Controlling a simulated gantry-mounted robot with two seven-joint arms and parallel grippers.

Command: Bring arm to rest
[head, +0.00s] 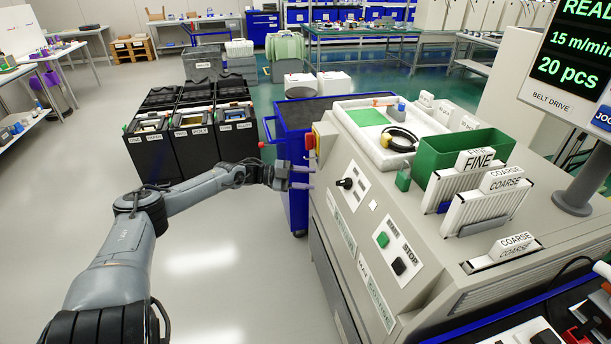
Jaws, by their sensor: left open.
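My left arm comes in from the lower left and reaches out to the middle of the head view. My left gripper (301,178) is at its end, open, with its two fingers pointing right. Nothing shows between the fingers. They are close to the left side of the grey machine cabinet (345,245), near the black rotary switch (345,183). I cannot tell whether they touch the cabinet. My right gripper is not in view.
The cabinet top holds a white tray (345,103), a green bin (430,158) and filter panels marked FINE and COARSE (484,208). A blue cart (294,206) stands behind the gripper. Black bins (159,155) stand back left. The floor (215,280) at front left is clear.

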